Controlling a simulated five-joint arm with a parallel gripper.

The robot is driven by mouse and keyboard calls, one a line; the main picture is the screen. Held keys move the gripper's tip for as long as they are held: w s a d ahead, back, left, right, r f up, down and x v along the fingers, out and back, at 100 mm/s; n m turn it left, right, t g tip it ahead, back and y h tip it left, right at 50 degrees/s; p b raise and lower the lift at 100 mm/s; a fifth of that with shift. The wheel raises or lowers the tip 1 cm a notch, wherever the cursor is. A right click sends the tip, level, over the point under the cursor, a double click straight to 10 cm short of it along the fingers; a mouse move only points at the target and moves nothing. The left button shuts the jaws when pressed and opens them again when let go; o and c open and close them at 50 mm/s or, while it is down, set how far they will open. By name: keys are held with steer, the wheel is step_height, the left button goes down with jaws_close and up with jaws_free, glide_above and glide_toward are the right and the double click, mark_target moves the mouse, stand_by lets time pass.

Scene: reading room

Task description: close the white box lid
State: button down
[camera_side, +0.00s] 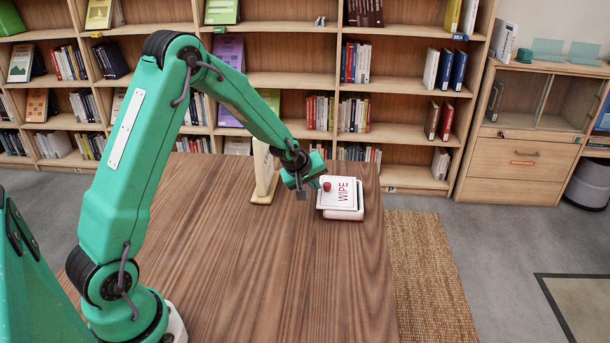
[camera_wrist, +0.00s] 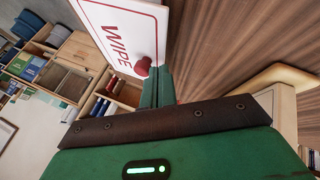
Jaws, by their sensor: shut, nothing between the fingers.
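The white box (camera_side: 347,214) sits near the right edge of the table. Its white lid (camera_side: 344,190), marked WIPE in red, shows above it, shifted a little from the box body with a dark line between them. Whether it is fully down I cannot tell. A red knob (camera_side: 327,185) stands at the lid's edge nearest my gripper (camera_side: 301,194). My gripper is shut and empty, just left of the lid. In the wrist view, the shut fingers (camera_wrist: 158,86) are beside the knob (camera_wrist: 143,67) and lid (camera_wrist: 120,30); contact is unclear. The box body is hidden there.
A pale upright stand (camera_side: 264,172) is on the wooden table (camera_side: 260,270), left of the box and close behind my forearm. The table's front middle is bare. Bookshelves (camera_side: 285,55) line the back, and a woven rug (camera_side: 428,270) lies on the floor at right.

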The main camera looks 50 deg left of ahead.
steer(key=shift+s, duration=0.1)
steer(key=shift+s+a, duration=0.25)
steer(key=shift+s, duration=0.4)
steer(key=s, duration=0.2)
steer(key=shift+s+a+r, duration=0.3)
steer(key=shift+a, duration=0.05)
steer(key=v, duration=0.9)
steer(key=shift+d+r, duration=0.15)
steer(key=shift+d, duration=0.25)
